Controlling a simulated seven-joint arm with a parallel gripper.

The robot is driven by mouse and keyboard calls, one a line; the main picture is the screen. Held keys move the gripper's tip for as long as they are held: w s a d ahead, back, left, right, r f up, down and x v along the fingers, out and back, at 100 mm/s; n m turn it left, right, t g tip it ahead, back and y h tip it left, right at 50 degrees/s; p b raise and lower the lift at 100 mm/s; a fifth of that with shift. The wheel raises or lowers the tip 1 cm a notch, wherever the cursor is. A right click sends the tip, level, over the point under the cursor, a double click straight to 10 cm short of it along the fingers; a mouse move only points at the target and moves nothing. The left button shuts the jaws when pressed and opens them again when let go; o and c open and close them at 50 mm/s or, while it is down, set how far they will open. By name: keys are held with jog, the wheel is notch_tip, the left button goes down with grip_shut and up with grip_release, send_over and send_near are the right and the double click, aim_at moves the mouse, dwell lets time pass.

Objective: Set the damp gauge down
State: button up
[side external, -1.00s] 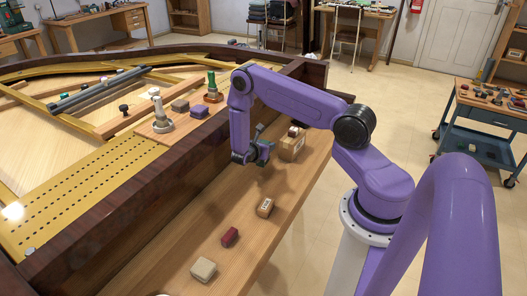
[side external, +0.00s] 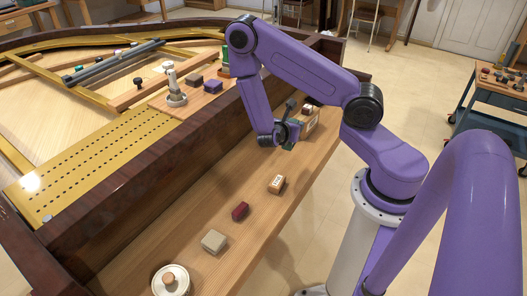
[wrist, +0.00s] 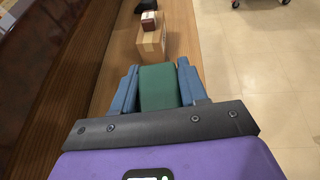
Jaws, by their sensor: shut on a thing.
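My gripper (side external: 291,138) is over the wooden ledge (side external: 200,218), in front of the piano's dark rim. In the wrist view, its two blue fingers are shut on a green block (wrist: 158,88), one finger on each side. No label shows that tells whether this block is the damp gauge. Only a little green of it shows in the side view, with a dark lever-like part above. I cannot tell whether its underside touches the ledge.
Just beyond the gripper stands a cardboard box (wrist: 151,41) with a small brown block (wrist: 149,19) on it. Nearer along the ledge are a labelled wooden block (side external: 276,184), a red block (side external: 240,211), a cream block (side external: 213,241) and a round lidded tin (side external: 170,281), with bare wood between.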

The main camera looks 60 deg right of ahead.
jog(key=s+a+n+t, duration=0.2)
jog(key=a+n+t, duration=0.15)
jog(key=a, duration=1.15)
jog(key=shift+y, duration=0.4)
jog(key=shift+w+d+f, duration=0.45)
jog(key=shift+w+f, duration=1.65)
jog(key=shift+w, duration=0.25)
jog(key=shift+w+d+f, duration=0.45)
jog(key=shift+w+f, duration=1.7)
jog(key=shift+w, duration=0.15)
jog(key=shift+w+d+f, duration=0.45)
jog(key=shift+w+f, duration=1.65)
jog(key=shift+w, duration=0.25)
jog(key=shift+f, duration=0.1)
jog(key=o, duration=1.1)
